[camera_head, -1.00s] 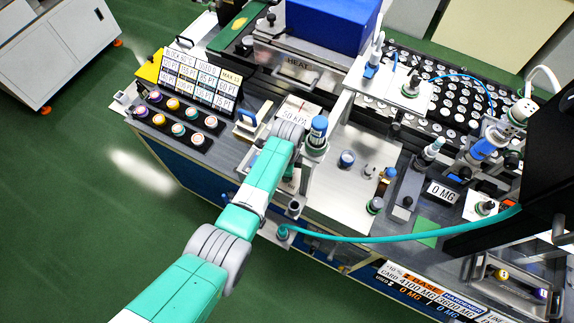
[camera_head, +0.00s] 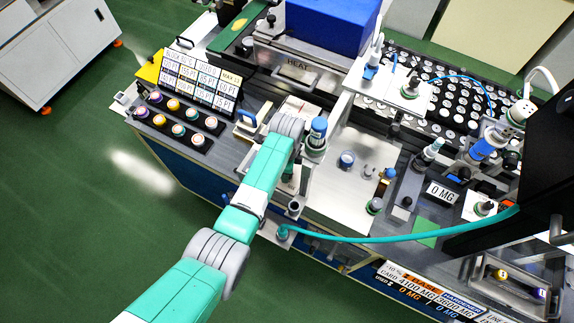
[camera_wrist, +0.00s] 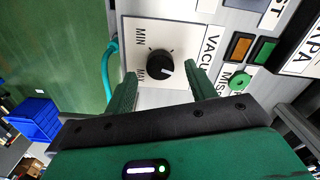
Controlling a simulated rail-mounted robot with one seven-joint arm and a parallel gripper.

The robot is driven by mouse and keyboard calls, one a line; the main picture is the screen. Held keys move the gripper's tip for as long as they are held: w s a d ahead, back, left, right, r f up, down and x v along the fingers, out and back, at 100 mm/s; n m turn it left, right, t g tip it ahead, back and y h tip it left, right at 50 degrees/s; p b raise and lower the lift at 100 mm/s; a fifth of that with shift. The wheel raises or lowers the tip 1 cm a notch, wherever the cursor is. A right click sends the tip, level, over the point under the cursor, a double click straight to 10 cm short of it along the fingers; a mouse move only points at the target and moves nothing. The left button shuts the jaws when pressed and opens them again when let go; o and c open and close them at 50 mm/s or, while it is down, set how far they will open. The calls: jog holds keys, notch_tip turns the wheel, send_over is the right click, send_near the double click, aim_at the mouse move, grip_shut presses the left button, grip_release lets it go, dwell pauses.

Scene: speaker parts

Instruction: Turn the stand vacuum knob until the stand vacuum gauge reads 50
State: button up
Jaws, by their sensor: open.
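The stand vacuum knob (camera_wrist: 159,64) is black with a white mark, on a white plate (camera_wrist: 185,35) lettered MIN and MAX, in the wrist view. My gripper (camera_wrist: 160,74) is open, with one green finger on each side of the knob. Whether the fingers touch it I cannot tell. A display lettered KPA (camera_wrist: 307,50), probably the vacuum gauge, is cut off at the right edge, so its number is out of view there. In the head view my wrist hides the knob and the gripper, and covers most of the white KPA plate (camera_head: 303,105).
Orange (camera_wrist: 240,46) and green (camera_wrist: 265,51) buttons and a round green knob (camera_wrist: 239,82) sit right of the dial. A teal hose (camera_wrist: 110,60) runs close on the left. In the head view a blue-capped bottle (camera_head: 317,130) stands right beside my wrist.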

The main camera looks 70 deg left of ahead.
notch_tip(320, 180, up, 5)
jog(key=shift+r, duration=0.1)
dwell(0.6)
